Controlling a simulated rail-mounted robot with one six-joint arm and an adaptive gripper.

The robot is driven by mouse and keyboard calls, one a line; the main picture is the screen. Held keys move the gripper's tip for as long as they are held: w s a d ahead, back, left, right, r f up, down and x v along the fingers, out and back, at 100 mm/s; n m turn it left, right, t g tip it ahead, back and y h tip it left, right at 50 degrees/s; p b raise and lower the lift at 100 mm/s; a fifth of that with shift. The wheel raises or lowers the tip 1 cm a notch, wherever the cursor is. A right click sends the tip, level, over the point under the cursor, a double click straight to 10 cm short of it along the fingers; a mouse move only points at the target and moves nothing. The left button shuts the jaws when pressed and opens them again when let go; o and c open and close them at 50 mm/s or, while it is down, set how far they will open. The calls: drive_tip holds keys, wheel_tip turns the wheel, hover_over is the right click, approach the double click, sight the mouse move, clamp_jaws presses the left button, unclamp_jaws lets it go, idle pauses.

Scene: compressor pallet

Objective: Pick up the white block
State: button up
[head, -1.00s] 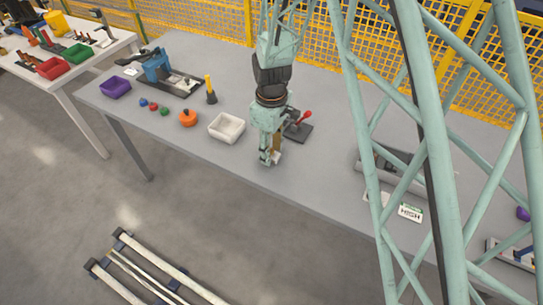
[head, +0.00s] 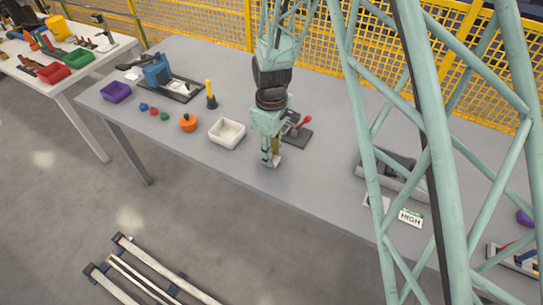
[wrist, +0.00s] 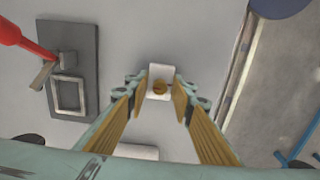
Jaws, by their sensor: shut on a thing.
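Only a small pale part of the block shows there beside the fingers. Whether the block touches the table is hard to tell.
A red-handled clamp on a dark plate (wrist: 82,95) is close by, left in the wrist view. A white bin (head: 227,134), an orange pot (head: 188,123) and a yellow-handled tool (head: 210,96) stand to the left. A grey fixture (head: 399,184) lies right, beyond clear table.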

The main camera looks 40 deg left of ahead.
drive_tip(key=shift+r, duration=1.35)
drive_tip(key=shift+s+d+r, duration=0.1)
drive_tip(key=shift+d+r, duration=0.05)
drive_tip(key=s+d, duration=0.3)
drive_tip(key=d, duration=0.1)
drive_tip(key=s+d+r, duration=0.1)
drive_tip(key=s+d, duration=0.2)
drive_tip(key=d, duration=0.1)
drive_tip(key=s+d+p, duration=0.1)
drive_tip(key=s+d, duration=0.2)
drive_tip(key=d, duration=0.1)
drive_tip(key=shift+d+r, duration=0.2)
drive_tip(key=shift+d, duration=0.15)
drive_tip(key=shift+d, duration=0.1)
